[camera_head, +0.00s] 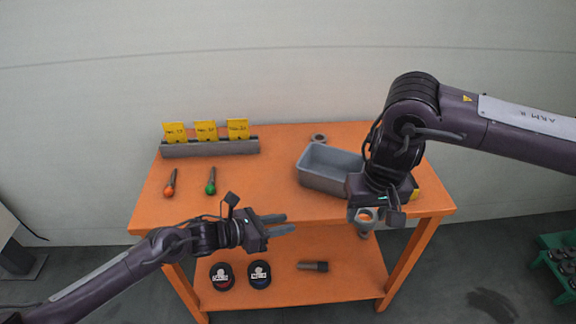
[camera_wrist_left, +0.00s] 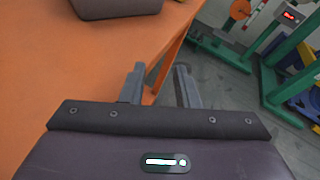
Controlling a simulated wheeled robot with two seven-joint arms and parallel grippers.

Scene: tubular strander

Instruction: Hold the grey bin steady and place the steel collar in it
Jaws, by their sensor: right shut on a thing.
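The grey bin (camera_head: 312,178) stands on the orange table, right of centre, and looks empty where I see inside; my right arm hides its right end. My right gripper (camera_head: 372,214) is in front of the bin near the table's front edge, shut on a grey ring, which looks like the steel collar (camera_head: 366,226). Orange shows through its hole. My left gripper (camera_head: 277,224) is open and empty, in front of the table and left of the bin, apart from it. Its two fingers show spread in the left wrist view (camera_wrist_left: 161,84). A grey bin-like body (camera_wrist_left: 115,8) is at the top there.
Another grey ring (camera_head: 319,138) lies behind the bin. A grey rack (camera_head: 210,148) with yellow cards stands at back left. Orange-tipped (camera_head: 170,183) and green-tipped (camera_head: 211,181) tools lie before it. A yellow thing (camera_head: 416,193) is partly hidden behind my right gripper. The lower shelf holds several items.

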